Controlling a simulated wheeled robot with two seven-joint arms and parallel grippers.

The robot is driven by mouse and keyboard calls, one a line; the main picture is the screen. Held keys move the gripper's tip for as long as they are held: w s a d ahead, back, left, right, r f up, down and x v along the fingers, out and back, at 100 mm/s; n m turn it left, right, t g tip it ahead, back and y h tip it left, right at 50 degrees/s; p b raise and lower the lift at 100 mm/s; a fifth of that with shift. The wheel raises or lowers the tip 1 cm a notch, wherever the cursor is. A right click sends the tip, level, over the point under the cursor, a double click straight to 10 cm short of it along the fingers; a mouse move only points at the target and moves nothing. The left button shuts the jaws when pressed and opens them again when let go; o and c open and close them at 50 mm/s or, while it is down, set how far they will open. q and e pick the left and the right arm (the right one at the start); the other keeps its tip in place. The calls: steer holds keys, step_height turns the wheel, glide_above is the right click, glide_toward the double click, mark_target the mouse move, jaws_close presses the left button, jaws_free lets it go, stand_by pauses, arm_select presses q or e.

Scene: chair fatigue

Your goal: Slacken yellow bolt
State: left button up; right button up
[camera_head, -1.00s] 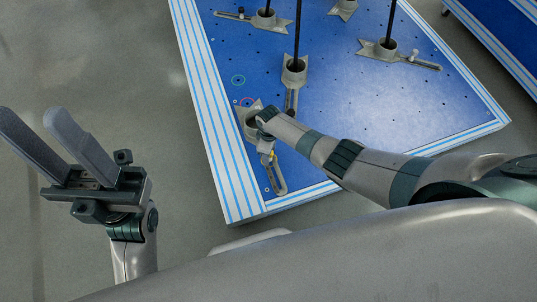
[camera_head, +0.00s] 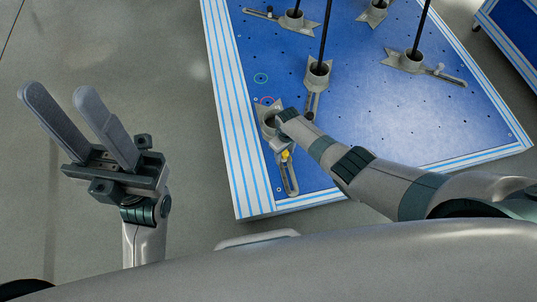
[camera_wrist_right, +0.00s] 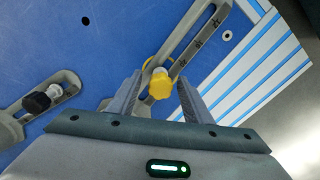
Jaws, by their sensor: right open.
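The yellow bolt (camera_wrist_right: 161,84) sits on a grey slotted bracket (camera_wrist_right: 195,40) in the right wrist view. It also shows as a small yellow spot (camera_head: 285,154) in the head view, near the front left corner of the blue plate. My right gripper (camera_wrist_right: 160,77) is open, with one finger on each side of the bolt head. Gaps show between the fingers and the bolt, so I see no contact. In the head view my right wrist partly covers the bracket. My left gripper (camera_head: 58,92) is open and empty, over the floor left of the plate.
The blue plate (camera_head: 370,115) has a striped edge (camera_head: 235,130) and several small holes. Several more grey brackets stand on it, some holding black upright rods (camera_head: 327,35). A black-headed bolt (camera_wrist_right: 37,102) sits in a neighbouring slot. The floor at left is clear.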

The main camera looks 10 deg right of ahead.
steer(key=m, duration=0.2)
steer(key=shift+r+m+p, duration=0.1)
steer(key=shift+m+p, duration=0.25)
steer(key=shift+m, duration=0.45)
steer(key=m, duration=0.4)
steer(key=shift+p, duration=0.4)
steer(key=shift+c, duration=0.6)
steer(key=c, duration=0.9)
steer(key=shift+n, duration=2)
steer(key=shift+c, duration=0.2)
steer(key=shift+n, duration=2)
